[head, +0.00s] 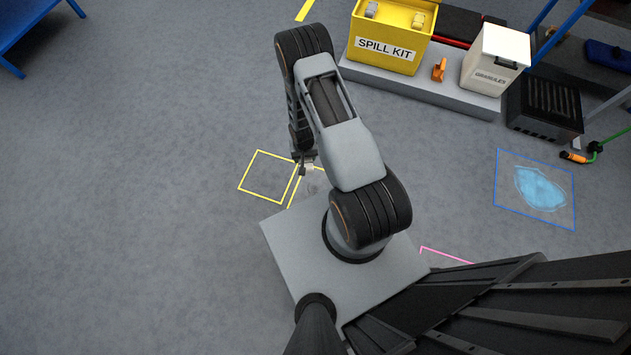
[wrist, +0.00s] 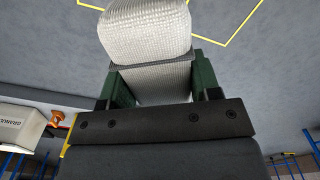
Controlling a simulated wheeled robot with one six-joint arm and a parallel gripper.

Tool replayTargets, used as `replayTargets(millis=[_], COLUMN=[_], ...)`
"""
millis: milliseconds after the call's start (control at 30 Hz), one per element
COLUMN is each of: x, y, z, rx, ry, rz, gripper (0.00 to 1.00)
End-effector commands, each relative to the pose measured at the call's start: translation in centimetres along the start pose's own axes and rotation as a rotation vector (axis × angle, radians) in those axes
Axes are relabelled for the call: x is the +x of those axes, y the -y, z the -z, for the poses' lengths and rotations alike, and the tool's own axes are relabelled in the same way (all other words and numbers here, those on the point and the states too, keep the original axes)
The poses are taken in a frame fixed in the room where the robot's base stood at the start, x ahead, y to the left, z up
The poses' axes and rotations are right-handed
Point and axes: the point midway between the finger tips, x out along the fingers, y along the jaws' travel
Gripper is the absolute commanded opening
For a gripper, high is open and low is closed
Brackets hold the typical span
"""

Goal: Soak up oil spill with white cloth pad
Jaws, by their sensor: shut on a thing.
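My gripper (head: 306,159) is beside the left yellow floor square, small and partly hidden by my arm in the head view. In the wrist view my gripper (wrist: 162,84) is shut on the white cloth pad (wrist: 147,32), a thick, woven-looking white block between its dark green fingers. The pad shows only as a small pale patch (head: 308,169) in the head view. No oil spill can be made out for certain; the floor in the second yellow outline is largely behind my arm. A light blue puddle (head: 540,188) lies inside a blue floor outline at the right.
A yellow spill kit bin (head: 393,38), an orange object (head: 439,70) and a white granules bin (head: 495,58) stand on a grey platform at the back. A black vented box (head: 543,108) is beside them. The left yellow square (head: 268,178) looks empty. Open floor lies left.

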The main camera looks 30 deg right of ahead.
Motion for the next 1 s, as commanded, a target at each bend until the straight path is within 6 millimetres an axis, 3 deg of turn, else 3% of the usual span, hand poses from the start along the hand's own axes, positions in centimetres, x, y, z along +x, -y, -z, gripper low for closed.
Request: replayTargets(millis=[33,100,300,400,600,1000], x=[5.0,8.6,17.7,21.3,26.1,30.4], y=[-0.5,-1.0,-2.7,-3.4,-4.4,-4.9], z=[0.1,0.3,0.7,0.7,0.8,0.7], rx=[0.045,0.109,0.28,0.349,0.451,0.504], ry=[0.002,0.001,0.0,0.0,0.0,-0.001], rz=[0.0,0.0,0.0,0.001,0.002,0.002], gripper=[0.38,0.38,0.38,0.38,0.38,0.38])
